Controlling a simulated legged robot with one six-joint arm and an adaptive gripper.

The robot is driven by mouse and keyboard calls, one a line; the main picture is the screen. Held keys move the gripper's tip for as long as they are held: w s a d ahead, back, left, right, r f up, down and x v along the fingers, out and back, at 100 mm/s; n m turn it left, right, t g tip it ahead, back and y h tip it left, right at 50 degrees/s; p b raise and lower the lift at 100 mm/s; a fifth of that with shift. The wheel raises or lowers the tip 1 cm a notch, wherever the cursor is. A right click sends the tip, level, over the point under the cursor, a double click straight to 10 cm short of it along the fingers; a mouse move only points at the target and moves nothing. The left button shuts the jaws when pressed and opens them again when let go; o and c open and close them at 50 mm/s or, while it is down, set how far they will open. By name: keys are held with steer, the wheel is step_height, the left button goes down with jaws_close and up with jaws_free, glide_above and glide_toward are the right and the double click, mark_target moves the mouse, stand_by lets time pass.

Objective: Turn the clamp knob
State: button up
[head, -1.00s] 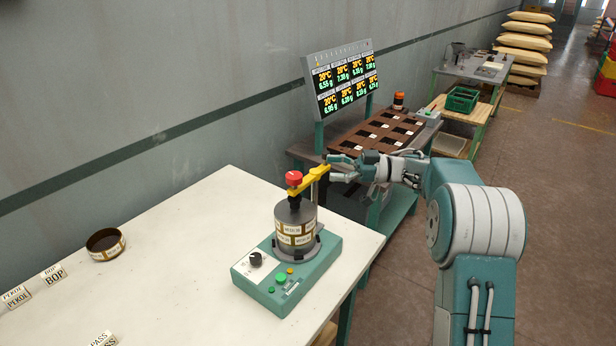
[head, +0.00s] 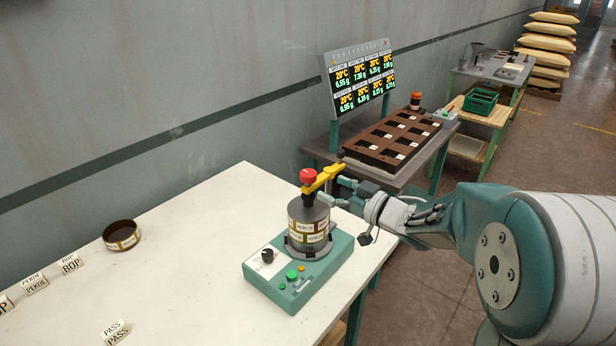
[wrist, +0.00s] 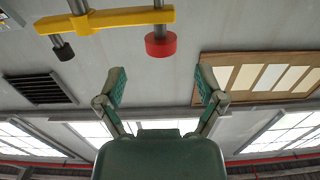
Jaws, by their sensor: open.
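The red clamp knob (head: 308,176) sits on one end of the yellow clamp bar (head: 325,178), above a dark grey drum (head: 308,216) with labels. The drum stands on a teal machine base (head: 315,278) on the white table. My gripper (head: 338,192) is open and empty, close to the right of the drum and bar, and partly hidden there. In the wrist view the red knob (wrist: 161,46) hangs from the yellow bar (wrist: 105,20), beyond the open fingertips of my gripper (wrist: 160,76) and apart from them.
A black knob (head: 267,256) and a green button (head: 292,275) are on the base's front. A round dark tin (head: 122,235) and label cards (head: 71,263) lie on the table's left. A brown tray (head: 395,140) and a display panel (head: 358,78) stand behind.

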mark_target(315, 180)
steer(key=x, duration=0.7)
